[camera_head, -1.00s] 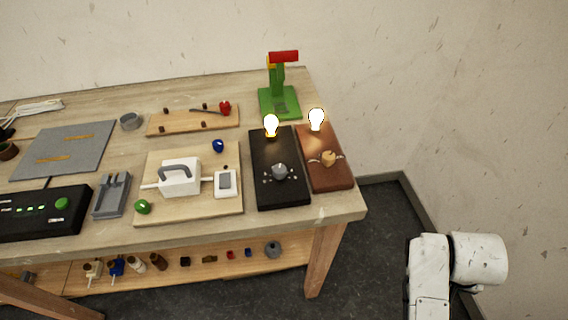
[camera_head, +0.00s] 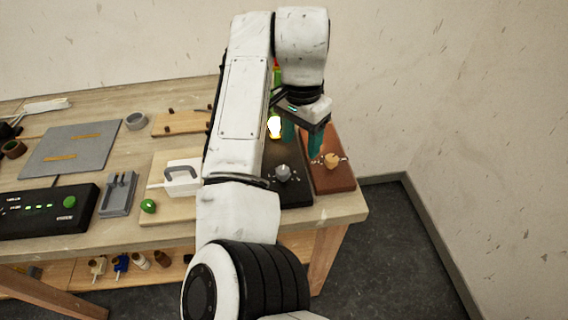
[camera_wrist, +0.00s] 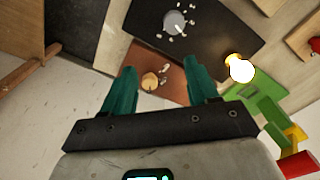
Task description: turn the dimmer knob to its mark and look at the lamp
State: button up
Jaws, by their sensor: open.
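My gripper (camera_head: 303,142) is open above the brown board (camera_head: 335,183), its teal fingers pointing down. The tan knob (camera_head: 332,160) on this board shows between the fingers in the wrist view (camera_wrist: 150,82), nearer the left finger; no contact is visible. Pale marks lie around it. The brown board's bulb is hidden behind my gripper. Beside it, the black board (camera_head: 292,195) carries a grey knob (camera_head: 283,172) with white marks, and a brightly lit bulb (camera_head: 274,127). This bulb (camera_wrist: 240,70) also shows in the wrist view, right of the fingers.
My arm covers part of the table's middle. A green stand (camera_wrist: 258,112) with red and yellow parts is close to my right finger in the wrist view. A white handled block (camera_head: 181,178), grey holder (camera_head: 118,195) and black box (camera_head: 45,215) stand further left.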

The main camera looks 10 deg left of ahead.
aim_at(283, 170)
jog(key=a+r, duration=0.2)
jog(key=a, duration=0.2)
jog(key=f, duration=0.7)
jog(key=f+p, duration=0.1)
jog(key=f, duration=0.2)
jog(key=shift+s+d+f, duration=0.2)
jog(key=shift+s+f, duration=0.15)
jog(key=shift+r, duration=0.1)
jog(key=c, duration=1)
